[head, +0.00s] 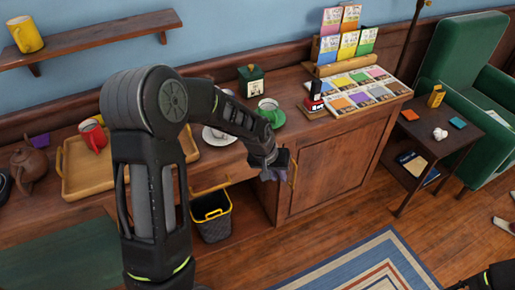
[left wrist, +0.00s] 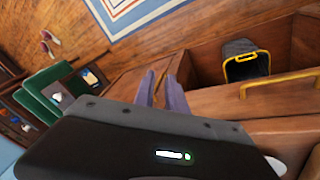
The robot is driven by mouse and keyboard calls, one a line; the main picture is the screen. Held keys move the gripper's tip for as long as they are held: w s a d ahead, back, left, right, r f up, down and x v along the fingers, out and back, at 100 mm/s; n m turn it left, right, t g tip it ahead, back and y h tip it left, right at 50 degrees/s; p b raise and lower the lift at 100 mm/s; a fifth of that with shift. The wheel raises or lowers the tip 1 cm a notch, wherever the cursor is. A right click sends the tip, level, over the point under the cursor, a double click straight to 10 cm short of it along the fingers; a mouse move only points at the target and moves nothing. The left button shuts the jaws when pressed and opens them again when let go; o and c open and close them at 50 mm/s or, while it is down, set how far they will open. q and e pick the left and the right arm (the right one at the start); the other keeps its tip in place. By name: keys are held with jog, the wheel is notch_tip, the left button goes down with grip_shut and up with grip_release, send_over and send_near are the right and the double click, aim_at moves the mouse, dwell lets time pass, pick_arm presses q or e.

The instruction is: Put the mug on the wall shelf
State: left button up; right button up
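A yellow mug (head: 25,35) stands on the wall shelf (head: 110,34), near its left end. A red mug (head: 93,136) is in the wooden tray (head: 72,184) on the counter, behind and left of my left arm. A further yellow thing beside it is mostly hidden by that arm. My left gripper (head: 279,168) is in front of the cabinet, right of and well away from both mugs. In the left wrist view its purple-grey fingers (left wrist: 162,94) stand a little apart with nothing seen between them. My right gripper does not show.
A brown teapot (head: 30,165) stands left of the tray. A white saucer, a green cup and saucer (head: 270,115), a dark green box (head: 251,80) and a card display (head: 357,91) occupy the counter. A bin (head: 211,218) stands below. The shelf's middle and right are bare.

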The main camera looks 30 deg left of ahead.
pick_arm(q)
jog(key=s+d+f+m+h, duration=0.1)
jog(key=s+d+f+h, duration=0.1)
jog(key=s+d+f, duration=1.1)
jog(key=s+d+f+g, duration=0.1)
jog(key=s+d+f, duration=0.1)
jog(key=s, duration=0.4)
jog(key=s+d+f+g, duration=0.2)
jog(key=s+d+f, duration=0.1)
jog(key=s, duration=0.4)
jog(key=shift+d+f+m, duration=0.2)
jog(key=shift+f+m, duration=0.1)
jog(key=shift+f, duration=0.1)
jog(key=shift+a, duration=0.1)
